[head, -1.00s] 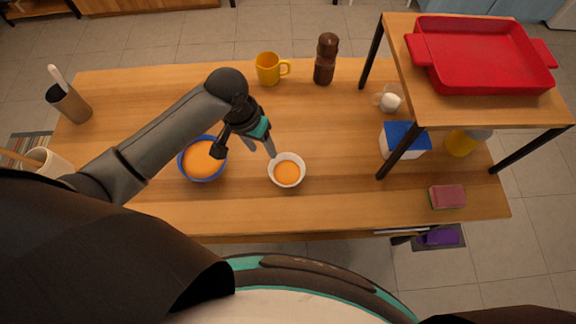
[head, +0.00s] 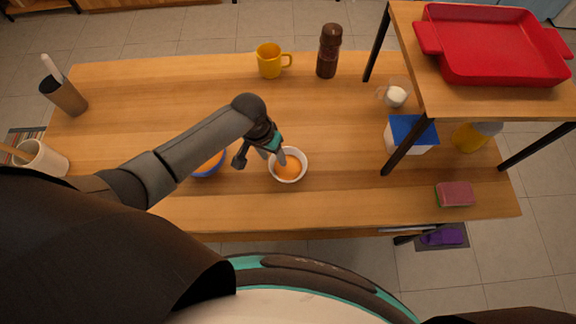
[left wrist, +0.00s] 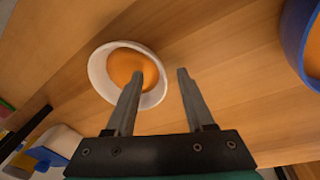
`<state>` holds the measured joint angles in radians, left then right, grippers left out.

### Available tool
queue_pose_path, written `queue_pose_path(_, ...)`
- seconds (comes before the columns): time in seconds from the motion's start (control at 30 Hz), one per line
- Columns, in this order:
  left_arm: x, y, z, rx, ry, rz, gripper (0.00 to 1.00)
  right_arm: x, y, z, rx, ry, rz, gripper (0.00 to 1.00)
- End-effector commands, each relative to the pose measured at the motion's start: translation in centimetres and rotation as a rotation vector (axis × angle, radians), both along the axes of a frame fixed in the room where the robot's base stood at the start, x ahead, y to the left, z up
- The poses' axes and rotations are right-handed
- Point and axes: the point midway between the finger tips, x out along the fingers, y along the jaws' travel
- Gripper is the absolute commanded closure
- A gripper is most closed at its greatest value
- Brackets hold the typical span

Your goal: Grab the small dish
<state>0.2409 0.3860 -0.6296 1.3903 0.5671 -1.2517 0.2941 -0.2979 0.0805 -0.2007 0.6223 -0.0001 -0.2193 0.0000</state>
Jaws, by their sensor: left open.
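The small dish (head: 299,177) is a white bowl with orange contents, standing upright on the wooden table. It also shows in the left wrist view (left wrist: 97,70). My left gripper (head: 273,158) is open at the dish's left rim. In the left wrist view the open jaws (left wrist: 160,72) point at the dish; one finger overlaps the bowl and its contents, the other is outside the rim over bare wood. I cannot tell whether either finger touches the dish. My right gripper is not in view.
A larger blue bowl (head: 222,168) with orange contents stands left of the dish, partly hidden by my left arm. A yellow mug (head: 268,62) and brown grinder (head: 328,52) stand at the back. A shelf with a red tray (head: 490,72) is at right.

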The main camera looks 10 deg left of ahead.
Motion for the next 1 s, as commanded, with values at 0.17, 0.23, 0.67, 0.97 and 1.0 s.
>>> queue_pose_path(0.17,0.06,-0.05,-0.2,0.0,-0.002,-0.001,0.46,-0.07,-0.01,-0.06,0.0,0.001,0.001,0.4)
queue_pose_path(0.23,0.06,-0.06,-0.18,0.0,-0.002,-0.001,0.46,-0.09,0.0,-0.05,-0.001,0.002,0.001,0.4)
queue_pose_path(0.67,0.04,-0.04,-0.16,0.0,-0.001,-0.001,0.91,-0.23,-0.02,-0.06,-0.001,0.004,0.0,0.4)
queue_pose_path(0.97,0.02,-0.02,-0.19,0.001,-0.001,-0.001,1.0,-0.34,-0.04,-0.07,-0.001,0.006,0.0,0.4)
queue_pose_path(1.0,0.02,-0.02,-0.19,0.001,-0.001,-0.001,1.0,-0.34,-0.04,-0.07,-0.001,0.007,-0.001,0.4)
